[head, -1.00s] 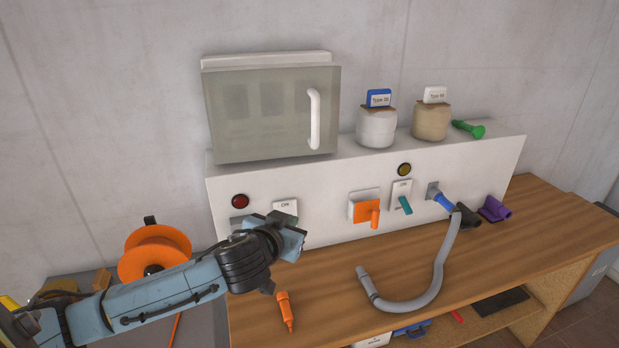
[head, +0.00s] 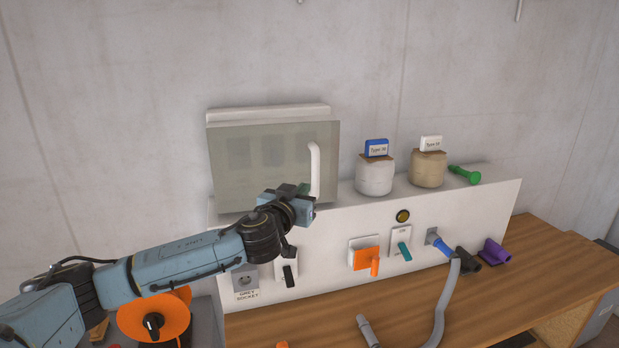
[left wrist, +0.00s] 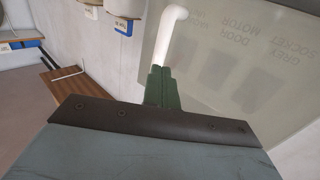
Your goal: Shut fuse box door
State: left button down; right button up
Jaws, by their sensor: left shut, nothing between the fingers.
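The fuse box (head: 268,111) stands on the white panel at the upper left. Its translucent grey door (head: 250,160) covers the front, with dark shapes showing faintly behind it. I cannot tell whether the door is fully against the box. The white upright handle (head: 315,168) is at the door's right side. My left gripper (head: 308,190) is shut and empty at the handle's lower end; contact is unclear. In the left wrist view, the green fingertips (left wrist: 162,88) are together beside the handle (left wrist: 168,35), and the door (left wrist: 240,70) fills the right side. My right gripper is out of view.
A white jar (head: 375,178) and a tan jar (head: 428,170) stand on the panel top right of the box, with a green tool (head: 464,174) beyond. Switches, including an orange one (head: 365,256), protrude from the panel front. An orange reel (head: 150,318) is below my left arm.

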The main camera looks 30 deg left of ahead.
aim_at(314, 178)
pick_arm(q)
jog(key=shift+p+x, duration=0.8)
jog(key=shift+x, duration=1.75)
